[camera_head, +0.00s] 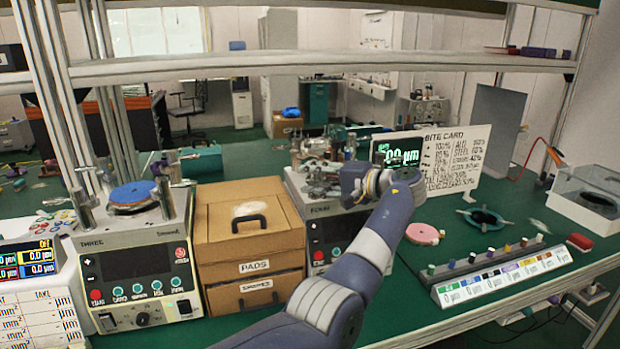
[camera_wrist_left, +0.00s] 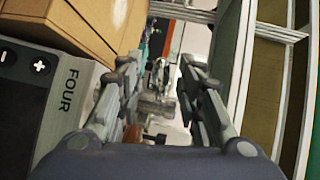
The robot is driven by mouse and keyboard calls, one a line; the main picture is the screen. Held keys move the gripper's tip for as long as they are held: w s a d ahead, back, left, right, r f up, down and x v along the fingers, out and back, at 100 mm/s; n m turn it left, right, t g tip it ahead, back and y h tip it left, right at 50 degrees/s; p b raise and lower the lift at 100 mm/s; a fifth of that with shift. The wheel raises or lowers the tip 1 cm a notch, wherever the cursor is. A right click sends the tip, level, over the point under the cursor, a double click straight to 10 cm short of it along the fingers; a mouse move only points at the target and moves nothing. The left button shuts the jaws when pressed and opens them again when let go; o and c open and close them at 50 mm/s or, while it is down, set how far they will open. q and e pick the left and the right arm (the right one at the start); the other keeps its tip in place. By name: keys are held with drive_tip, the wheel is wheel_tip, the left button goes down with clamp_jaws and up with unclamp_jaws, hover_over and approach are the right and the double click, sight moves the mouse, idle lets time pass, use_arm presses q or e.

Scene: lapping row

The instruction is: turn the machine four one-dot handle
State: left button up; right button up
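Machine four (camera_head: 345,228) stands right of the cardboard boxes, its front panel partly behind my left arm. Its side labelled FOUR also shows at the left of the left wrist view (camera_wrist_left: 60,100). My left gripper (camera_head: 325,178) is over the top of this machine, among its metal fittings. In the left wrist view the gripper (camera_wrist_left: 162,92) has its two fingers apart, with a clear gap between them. Small metal parts show beyond the gap; I cannot tell whether any is between the fingers. I cannot make out the one-dot handle or its dots. My right gripper is not in view.
Cardboard boxes marked PADS (camera_head: 250,235) stand left of machine four, then machine three (camera_head: 135,265). A display and card board (camera_head: 440,160) stands behind my wrist. A shelf (camera_head: 300,65) crosses above.

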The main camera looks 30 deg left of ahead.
use_arm(q)
drive_tip(key=d+r, duration=0.2)
drive_tip(key=d, duration=0.8)
drive_tip(key=shift+s+d, duration=0.3)
drive_tip(key=shift+d, duration=0.05)
drive_tip(key=shift+f, duration=0.1)
